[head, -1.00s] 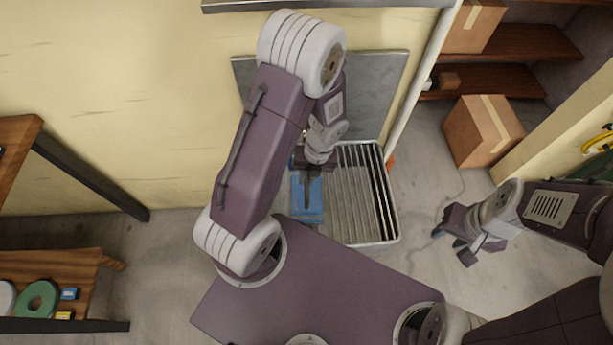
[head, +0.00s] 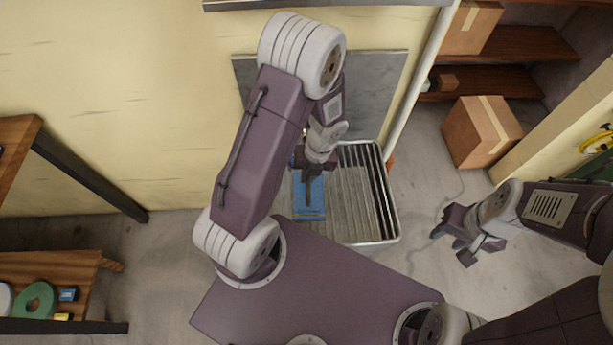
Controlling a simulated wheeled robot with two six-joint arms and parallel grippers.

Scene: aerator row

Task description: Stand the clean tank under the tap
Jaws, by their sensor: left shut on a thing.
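A blue tank (head: 309,207) is at the left part of a ribbed metal sink tray (head: 362,205). My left gripper (head: 309,192) is over the tank and shut on it; the fingers and wrist cover part of it. I cannot tell whether the tank touches the tray's ribs. The tap is not clearly visible; my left arm covers much of the area behind the tank. My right gripper (head: 452,238) is empty, its fingers apart, over the floor right of the tray.
A grey panel (head: 375,95) is on the wall behind the tray, with a white pipe (head: 412,95) to its right. A cardboard box (head: 482,132) stands on the floor at right. Wooden shelves (head: 480,82) are behind it. A wooden shelf unit (head: 85,275) stands at left.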

